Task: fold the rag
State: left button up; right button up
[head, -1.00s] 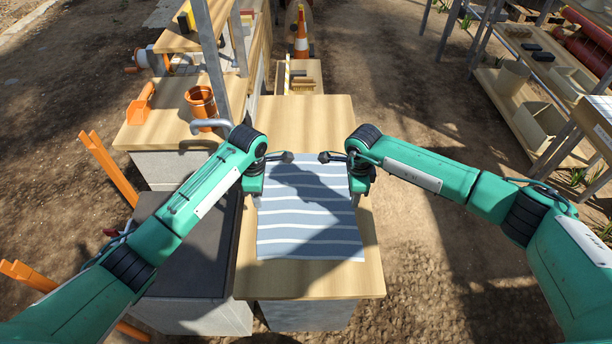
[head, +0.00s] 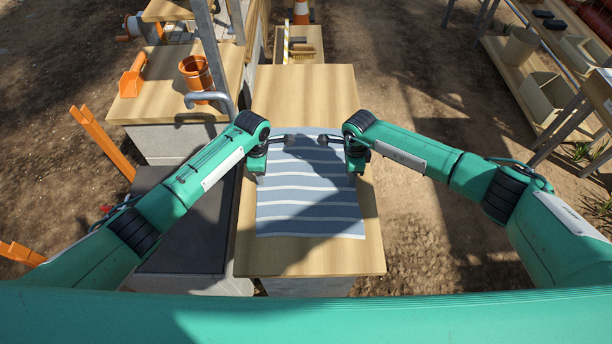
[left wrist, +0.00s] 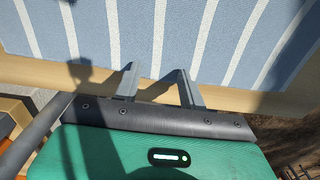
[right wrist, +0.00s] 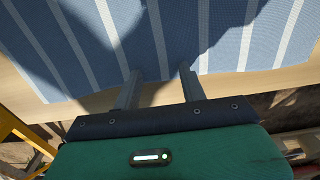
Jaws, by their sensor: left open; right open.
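The rag (head: 308,207) is grey-blue with white stripes and lies flat and spread out on the wooden tabletop (head: 255,262). It also shows in the left wrist view (left wrist: 175,30) and the right wrist view (right wrist: 150,40). My left gripper (head: 258,172) is at the rag's left edge, with its fingers apart and empty (left wrist: 157,82). My right gripper (head: 357,170) is at the rag's right edge, also with fingers apart and empty (right wrist: 160,75). Whether the fingertips touch the cloth cannot be told. My arms' shadows darken the middle and far part of the rag.
To the left, a lower dark countertop (head: 190,235) adjoins the table. Beyond it, an orange pot (head: 197,75) and an orange scoop (head: 133,75) stand on a wooden counter near a metal post and tap. Bare wood is free at the table's far end.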

pick_arm(q)
jog(key=shift+f, duration=0.2)
jog(key=shift+c, duration=0.2)
pick_arm(e)
jog(key=shift+f, duration=0.15)
jog(key=shift+c, duration=0.2)
pick_arm(q)
grip_shut()
pick_arm(e)
grip_shut()
